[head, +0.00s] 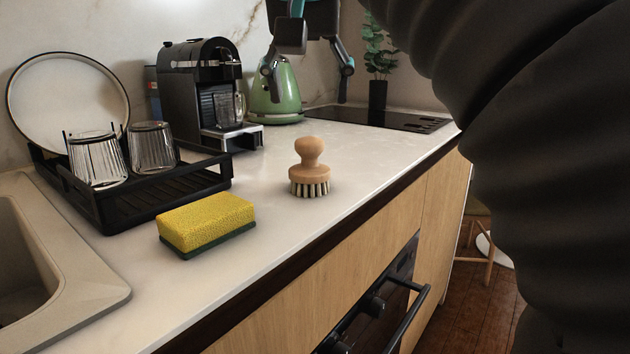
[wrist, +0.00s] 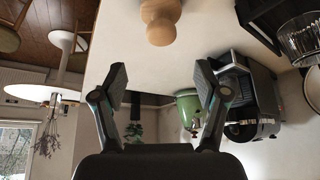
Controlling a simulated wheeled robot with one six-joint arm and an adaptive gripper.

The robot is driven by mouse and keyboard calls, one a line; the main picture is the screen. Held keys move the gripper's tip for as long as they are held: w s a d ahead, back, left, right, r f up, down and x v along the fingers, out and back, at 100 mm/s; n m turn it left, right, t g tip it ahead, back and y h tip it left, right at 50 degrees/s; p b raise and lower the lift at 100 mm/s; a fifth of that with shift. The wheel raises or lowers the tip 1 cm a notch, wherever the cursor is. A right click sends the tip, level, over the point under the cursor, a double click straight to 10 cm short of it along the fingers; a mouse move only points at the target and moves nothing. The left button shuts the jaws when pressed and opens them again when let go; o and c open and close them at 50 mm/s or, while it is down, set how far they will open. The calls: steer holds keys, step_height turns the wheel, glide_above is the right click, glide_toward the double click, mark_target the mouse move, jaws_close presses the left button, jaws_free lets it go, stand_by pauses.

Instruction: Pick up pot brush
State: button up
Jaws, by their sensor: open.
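The pot brush (head: 310,168) stands upright on the white counter, bristles down, with a round light-wood knob on top. In the wrist view the brush (wrist: 160,20) shows at the top edge, partly cut off, beyond and between my fingertips. My gripper (head: 308,80) is open and empty. In the head view it hangs above and behind the brush, apart from it, in front of the green kettle. In the wrist view its two fingers (wrist: 161,82) are spread wide.
A yellow sponge (head: 206,222) lies left of the brush, near a black dish rack (head: 160,199) with glasses and a plate. A coffee machine (head: 200,85), a green kettle (head: 277,95) and a dark hob (head: 375,118) stand further back. The counter around the brush is clear.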

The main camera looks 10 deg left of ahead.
mark_target(309, 139)
steer(key=b+x, duration=0.1)
steer(key=x, duration=0.3)
steer(key=f+b, duration=0.1)
steer(key=f, duration=0.1)
steer(key=w+f+b, duration=0.1)
steer(key=f, duration=0.1)
steer(key=shift+w+a+f, duration=0.1)
steer(key=shift+a, duration=0.05)
steer(key=shift+w+f, duration=0.35)
steer(key=shift+f, duration=0.05)
steer(key=c, duration=1.2)
